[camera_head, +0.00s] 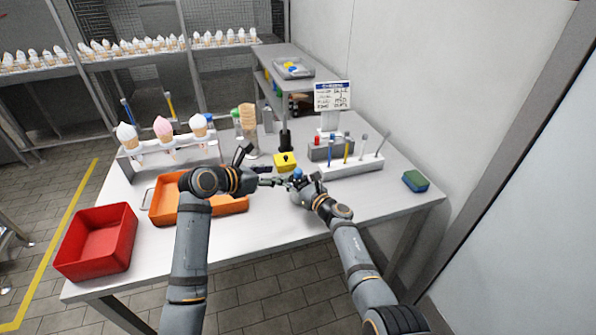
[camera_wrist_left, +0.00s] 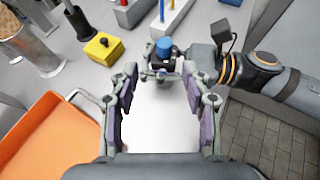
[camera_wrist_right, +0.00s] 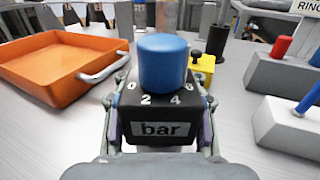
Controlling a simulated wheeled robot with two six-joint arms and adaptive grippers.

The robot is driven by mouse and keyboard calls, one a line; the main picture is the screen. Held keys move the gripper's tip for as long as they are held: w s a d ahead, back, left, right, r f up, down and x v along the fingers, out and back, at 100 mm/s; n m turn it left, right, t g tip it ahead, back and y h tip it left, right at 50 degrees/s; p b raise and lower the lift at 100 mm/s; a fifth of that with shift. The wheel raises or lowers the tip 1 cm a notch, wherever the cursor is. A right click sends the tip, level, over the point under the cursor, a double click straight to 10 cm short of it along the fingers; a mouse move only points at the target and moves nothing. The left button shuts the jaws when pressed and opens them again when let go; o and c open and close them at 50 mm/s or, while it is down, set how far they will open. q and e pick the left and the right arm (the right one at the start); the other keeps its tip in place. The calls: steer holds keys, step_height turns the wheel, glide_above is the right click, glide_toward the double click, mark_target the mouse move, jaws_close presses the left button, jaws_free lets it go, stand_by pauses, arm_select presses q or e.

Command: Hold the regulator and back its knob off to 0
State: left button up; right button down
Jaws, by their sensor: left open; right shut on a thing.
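The regulator is a black block with a blue knob (camera_wrist_right: 163,62) on top. The right wrist view shows its face (camera_wrist_right: 160,128) marked "bar" and the figures 0, 2 and 4; no pointer on the knob is visible. My right gripper (camera_head: 298,186) is shut on the regulator's body, a finger on each side. In the left wrist view the blue knob (camera_wrist_left: 164,47) lies ahead, just beyond my left gripper's fingertips. In the head view the knob (camera_head: 297,174) is small between both grippers.
An orange tray (camera_head: 160,209) and a red bin (camera_head: 128,251) stand on the left. A yellow box with a black button (camera_head: 284,167) is behind the regulator. A sponge (camera_head: 415,181) lies near the right edge.

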mark_target(297, 171)
arm_select(q)
steer(key=shift+t, duration=0.4)
steer(key=x, duration=1)
steer(key=shift+s+d+f, duration=0.2)
steer(key=shift+d, duration=0.35)
steer(key=shift+c, duration=0.3)
jaws_close()
